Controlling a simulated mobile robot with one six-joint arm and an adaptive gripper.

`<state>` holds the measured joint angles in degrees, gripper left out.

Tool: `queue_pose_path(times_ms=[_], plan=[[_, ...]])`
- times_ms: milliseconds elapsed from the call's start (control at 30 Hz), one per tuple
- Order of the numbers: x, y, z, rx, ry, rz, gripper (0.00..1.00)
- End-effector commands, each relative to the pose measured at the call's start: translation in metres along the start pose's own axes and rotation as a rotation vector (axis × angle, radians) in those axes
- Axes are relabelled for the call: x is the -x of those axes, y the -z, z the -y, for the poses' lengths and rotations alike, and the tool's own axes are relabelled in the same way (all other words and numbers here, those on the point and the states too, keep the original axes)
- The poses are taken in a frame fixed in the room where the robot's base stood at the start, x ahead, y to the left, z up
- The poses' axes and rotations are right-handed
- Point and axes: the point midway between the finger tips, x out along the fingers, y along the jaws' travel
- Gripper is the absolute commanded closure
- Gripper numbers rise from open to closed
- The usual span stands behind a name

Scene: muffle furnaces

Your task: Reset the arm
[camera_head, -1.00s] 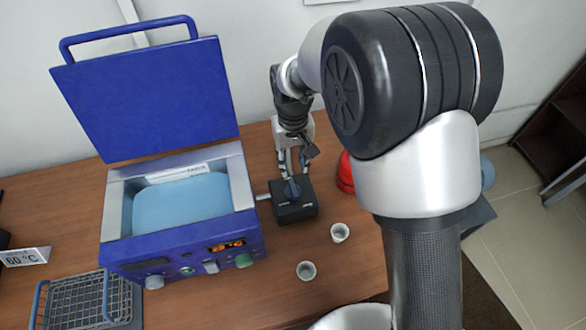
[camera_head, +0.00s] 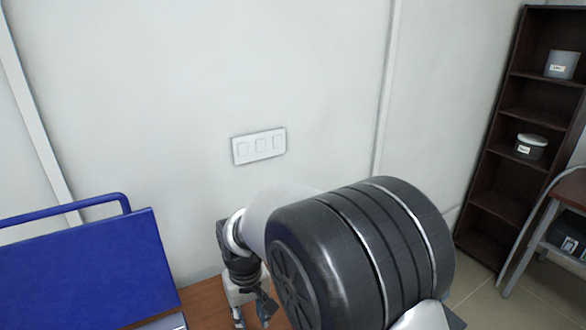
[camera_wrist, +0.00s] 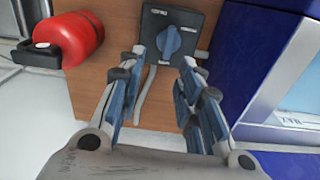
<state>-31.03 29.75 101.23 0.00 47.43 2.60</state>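My arm (camera_head: 350,250) fills the lower middle of the head view, bent, with its end hanging down at the left. My gripper (camera_head: 250,318) is cut off there by the lower edge. In the wrist view my gripper (camera_wrist: 160,72) has its two blue-padded fingers apart with nothing between them. A dark box with a blue knob (camera_wrist: 168,42) lies just beyond the fingertips, and the knob shows in the gap between them. I cannot tell whether a fingertip touches the box.
The blue furnace's raised lid (camera_head: 90,270) stands left of my arm; its body (camera_wrist: 275,60) is right in the wrist view. A red object (camera_wrist: 72,38) is at upper left. A dark shelf (camera_head: 510,150) with containers stands right. The wall carries a switch panel (camera_head: 259,146).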

Motion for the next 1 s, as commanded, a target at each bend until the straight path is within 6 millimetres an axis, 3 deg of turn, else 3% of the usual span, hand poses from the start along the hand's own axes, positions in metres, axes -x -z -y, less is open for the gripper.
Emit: queue_pose_path(times_ms=[33, 200, 500, 800, 1000], plan=[[0.021, -0.007, -0.014, -0.026, 0.000, -0.024, 0.68], [0.085, -0.049, -0.057, -0.116, -0.006, -0.094, 0.68], [0.158, -0.150, -0.108, -0.274, -0.034, -0.212, 0.68], [0.179, -0.253, -0.124, -0.423, -0.082, -0.323, 0.68], [0.175, -0.289, -0.123, -0.478, -0.106, -0.365, 0.68]])
